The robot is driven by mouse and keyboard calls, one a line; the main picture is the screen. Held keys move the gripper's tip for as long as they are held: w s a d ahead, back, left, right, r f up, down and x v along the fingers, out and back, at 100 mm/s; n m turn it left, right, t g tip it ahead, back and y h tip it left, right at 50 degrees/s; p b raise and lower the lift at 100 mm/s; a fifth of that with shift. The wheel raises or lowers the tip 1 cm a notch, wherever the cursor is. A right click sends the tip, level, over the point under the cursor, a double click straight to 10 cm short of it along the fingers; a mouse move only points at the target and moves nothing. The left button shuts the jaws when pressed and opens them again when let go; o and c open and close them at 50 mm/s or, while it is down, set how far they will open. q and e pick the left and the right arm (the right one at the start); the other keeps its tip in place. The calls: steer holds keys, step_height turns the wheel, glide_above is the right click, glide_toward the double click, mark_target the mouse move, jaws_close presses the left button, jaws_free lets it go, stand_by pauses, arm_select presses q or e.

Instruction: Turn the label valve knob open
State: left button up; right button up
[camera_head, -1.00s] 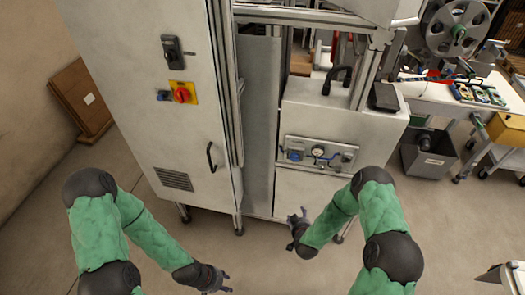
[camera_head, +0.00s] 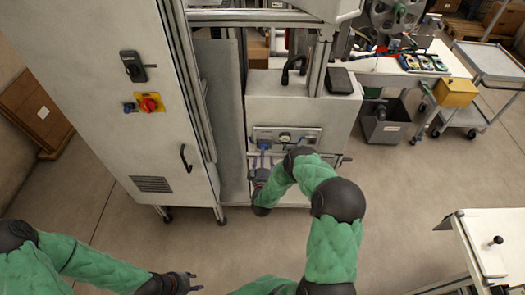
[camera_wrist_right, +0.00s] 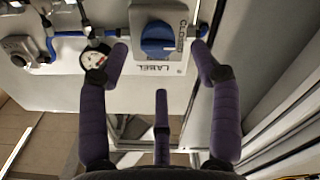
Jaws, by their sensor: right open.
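The label valve knob (camera_wrist_right: 158,40) is a round blue knob on a grey plate, with "LABEL" and "CLOSED" lettering near it in the right wrist view. It sits on the valve panel (camera_head: 315,135) low on the machine. My right gripper (camera_wrist_right: 160,62) is open. Its purple fingers are spread to either side of the knob in that view; I cannot tell whether they touch it. In the head view my right gripper (camera_head: 262,165) is just in front of the panel's left part. My left gripper (camera_head: 192,282) is empty, low and away from the panel, its fingers apart.
A pressure gauge (camera_wrist_right: 96,57) and another valve (camera_wrist_right: 18,48) sit beside the knob, joined by blue tubing. A tall grey cabinet (camera_head: 100,90) stands left of the panel. A white table (camera_head: 485,245) is at lower right. The floor between is clear.

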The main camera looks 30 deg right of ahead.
steer(key=x, duration=0.4)
steer(key=shift+w+d, duration=0.15)
steer(key=shift+w, duration=0.05)
